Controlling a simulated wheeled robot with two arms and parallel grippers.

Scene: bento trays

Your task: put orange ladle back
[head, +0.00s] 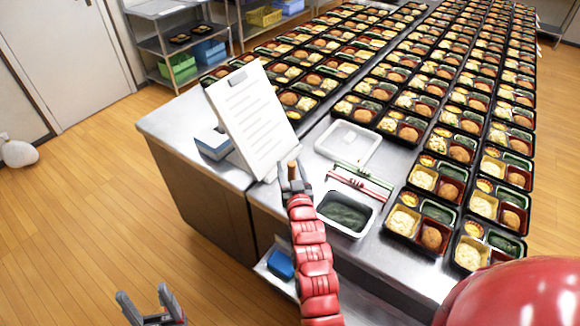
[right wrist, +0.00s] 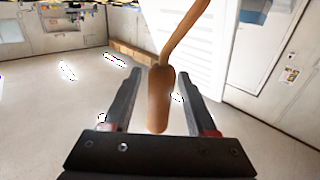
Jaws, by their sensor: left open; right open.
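The orange ladle shows as a brown-orange handle (right wrist: 158,98) in the right wrist view, between the two fingers of my right gripper (right wrist: 159,74). The fingers are apart, with a gap on each side of the handle. A thinner stem runs up from it to the top edge; the bowl is out of that view. In the head view a short piece of the handle (head: 293,168) shows at my right gripper (head: 295,178), beside the foot of the clipboard. My left gripper (head: 147,298) is open and empty above the floor at the lower left.
A clipboard (head: 250,110) stands tilted on the steel counter, with a blue-white box (head: 213,143) behind it. Right of my right arm are a tray of dark green food (head: 345,213), red and green utensils (head: 360,180) and a white tray (head: 348,143). Rows of bento trays (head: 432,185) fill the right.

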